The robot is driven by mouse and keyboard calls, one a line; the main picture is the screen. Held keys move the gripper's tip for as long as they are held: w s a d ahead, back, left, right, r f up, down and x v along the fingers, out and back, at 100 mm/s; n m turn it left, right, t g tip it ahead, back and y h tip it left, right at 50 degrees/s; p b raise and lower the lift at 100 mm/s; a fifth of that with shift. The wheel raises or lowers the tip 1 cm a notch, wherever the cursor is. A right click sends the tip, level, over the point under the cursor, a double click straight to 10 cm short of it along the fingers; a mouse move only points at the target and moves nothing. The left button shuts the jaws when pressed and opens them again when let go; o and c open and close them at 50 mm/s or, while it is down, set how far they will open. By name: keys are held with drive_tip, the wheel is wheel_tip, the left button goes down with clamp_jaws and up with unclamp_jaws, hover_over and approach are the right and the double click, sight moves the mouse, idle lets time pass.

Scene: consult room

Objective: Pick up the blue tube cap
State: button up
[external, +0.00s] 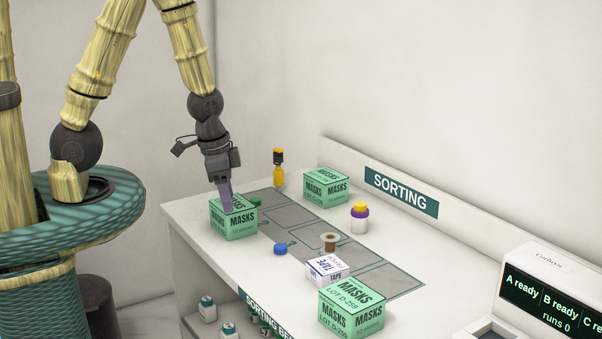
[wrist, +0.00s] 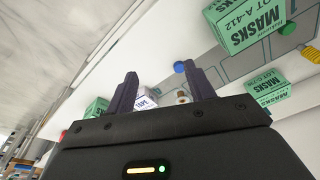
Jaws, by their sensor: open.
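The blue tube cap (external: 281,248) sits on the white bench top, near the grey marked panels and right of the left masks box. In the wrist view the blue cap (wrist: 179,67) shows beyond the fingers, close to the right fingertip in the picture. My gripper (external: 226,207) points down and overlaps the left green masks box (external: 240,226) in the external view; I cannot tell whether it touches that box. In the wrist view my gripper (wrist: 160,70) has its two dark fingers apart with nothing between them. It is left of the cap in the external view.
A green cap (external: 255,201) lies behind the left box. Bare bench surrounds the blue cap.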

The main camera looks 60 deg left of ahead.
drive_tip(key=s+d+f+m+t+y+p, duration=0.35)
drive_tip(key=s+f+m+p, duration=0.35)
drive_tip(key=f+m, duration=0.65)
drive_tip(key=r+m+t, duration=0.1)
drive_tip(key=m+t, duration=0.1)
drive_tip(key=m, duration=0.3)
drive_tip(key=r+m+t+h+p, duration=0.1)
drive_tip(key=r+m+t, duration=0.1)
drive_tip(key=m, duration=0.4)
drive_tip(key=r+m+t+h+p, duration=0.1)
drive_tip(key=r+m+t, duration=0.1)
drive_tip(key=m+t, duration=0.2)
drive_tip(key=shift+w+a+m, duration=0.3)
drive_tip(key=shift+w+m, duration=0.1)
drive_tip(key=shift+m, duration=0.45)
drive_tip(key=b, duration=0.8)
approach(280, 249)
drive_tip(key=shift+w+a+f, duration=0.45)
drive_tip(key=shift+w+a, duration=0.2)
drive_tip(key=shift+w, duration=0.05)
drive_tip(key=shift+w+f+b, duration=0.15)
drive_tip(key=shift+w+b, duration=0.45)
drive_tip(key=shift+b, duration=0.15)
drive_tip(key=shift+w, duration=0.2)
